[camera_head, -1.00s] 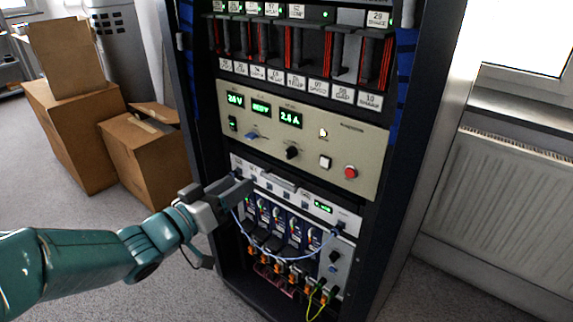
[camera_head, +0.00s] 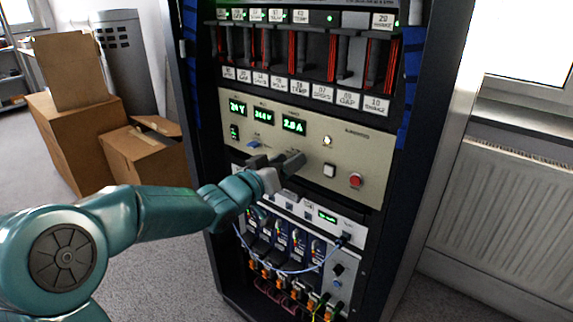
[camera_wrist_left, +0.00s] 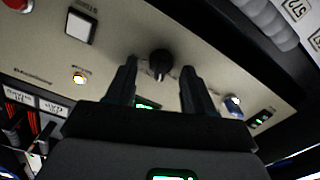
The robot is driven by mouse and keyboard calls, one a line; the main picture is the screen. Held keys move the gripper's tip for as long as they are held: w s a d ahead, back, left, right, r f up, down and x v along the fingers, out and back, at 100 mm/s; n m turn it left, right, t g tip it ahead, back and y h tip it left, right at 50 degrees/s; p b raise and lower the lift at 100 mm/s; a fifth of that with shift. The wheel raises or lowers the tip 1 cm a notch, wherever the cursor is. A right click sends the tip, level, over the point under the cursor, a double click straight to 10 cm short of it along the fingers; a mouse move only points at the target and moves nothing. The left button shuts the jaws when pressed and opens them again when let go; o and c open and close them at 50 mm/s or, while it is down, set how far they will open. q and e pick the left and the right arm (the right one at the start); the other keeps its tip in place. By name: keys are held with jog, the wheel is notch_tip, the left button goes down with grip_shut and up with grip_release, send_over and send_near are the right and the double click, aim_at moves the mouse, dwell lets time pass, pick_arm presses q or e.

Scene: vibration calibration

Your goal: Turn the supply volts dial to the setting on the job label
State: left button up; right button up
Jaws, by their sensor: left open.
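The beige supply panel (camera_head: 345,152) is in the middle of the rack, with three green displays; the left display (camera_head: 238,107) seems to read 24 V. A black round dial (camera_wrist_left: 160,62) with a pale pointer mark shows in the left wrist view. My left gripper (camera_head: 282,162) is open in front of the panel's lower part and hides this dial in the head view. In the wrist view its two fingers (camera_wrist_left: 157,80) stand either side of the dial's line; contact cannot be told. I cannot pick out the job label. My right gripper is not in view.
A blue knob (camera_head: 254,144), a white square button (camera_head: 329,170) and a red button (camera_head: 356,181) sit near the dial. Below are modules with a looping blue cable (camera_head: 290,271). Cardboard boxes (camera_head: 75,140) stand left, a radiator (camera_head: 500,205) right.

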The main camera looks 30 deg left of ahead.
pick_arm(q)
jog(key=shift+w, duration=0.1)
grip_shut()
jog(key=shift+d+m, duration=0.1)
jog(key=shift+m, duration=0.2)
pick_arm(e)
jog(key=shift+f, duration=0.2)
pick_arm(q)
jog(key=shift+f+m+b, duration=0.1)
jog(key=shift+m+b, duration=0.3)
jog(key=shift+b, duration=0.15)
jog(key=m+b, duration=0.3)
jog(key=m, duration=0.1)
jog(key=shift+d, duration=0.15)
jog(key=shift+m+b, duration=0.5)
jog(key=shift+m, duration=0.7)
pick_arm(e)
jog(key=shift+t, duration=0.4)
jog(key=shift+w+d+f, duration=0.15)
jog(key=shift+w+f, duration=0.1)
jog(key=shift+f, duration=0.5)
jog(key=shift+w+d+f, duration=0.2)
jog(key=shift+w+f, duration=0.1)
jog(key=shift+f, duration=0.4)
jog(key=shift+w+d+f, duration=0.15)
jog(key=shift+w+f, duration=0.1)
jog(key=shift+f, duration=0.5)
